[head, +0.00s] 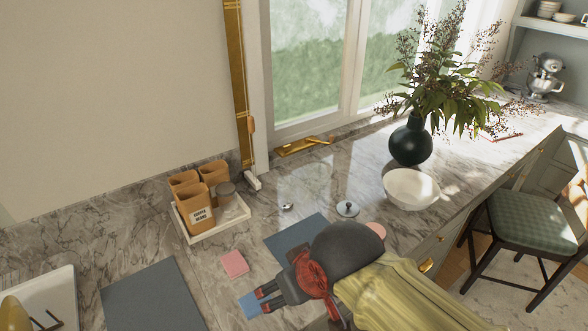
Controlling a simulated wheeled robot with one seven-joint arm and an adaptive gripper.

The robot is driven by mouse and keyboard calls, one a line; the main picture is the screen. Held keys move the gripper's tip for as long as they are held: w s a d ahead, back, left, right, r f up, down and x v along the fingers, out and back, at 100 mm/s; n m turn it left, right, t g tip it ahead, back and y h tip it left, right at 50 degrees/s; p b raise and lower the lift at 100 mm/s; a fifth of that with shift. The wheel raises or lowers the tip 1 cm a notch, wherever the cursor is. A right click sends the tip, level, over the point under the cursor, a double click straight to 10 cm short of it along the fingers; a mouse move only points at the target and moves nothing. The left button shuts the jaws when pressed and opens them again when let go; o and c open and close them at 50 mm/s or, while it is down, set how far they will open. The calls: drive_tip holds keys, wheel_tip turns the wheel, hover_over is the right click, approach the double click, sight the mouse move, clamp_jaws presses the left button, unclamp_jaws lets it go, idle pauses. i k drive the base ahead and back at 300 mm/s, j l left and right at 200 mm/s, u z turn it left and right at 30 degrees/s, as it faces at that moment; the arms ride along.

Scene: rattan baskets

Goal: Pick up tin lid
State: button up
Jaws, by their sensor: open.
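A small round grey lid with a knob (347,209), which looks like the tin lid, lies on the marble counter left of the white bowl. My gripper (262,300) is at the lower middle, with its dark, red-marked fingers apart and nothing seen between them. It points left, well to the lower left of the lid and apart from it. My arm covers part of the counter below the lid. The lid itself is in plain view.
A white bowl (412,190) and dark vase (410,144) stand right of the lid. A grey mat (294,235) lies left of it, partly under my arm. A tray (215,231) holds brown containers. A pink block (234,263) and a blue piece (249,305) lie near my gripper.

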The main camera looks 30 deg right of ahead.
sight(347, 208)
drive_tip(key=l+z, duration=0.1)
drive_tip(key=z, duration=1.3)
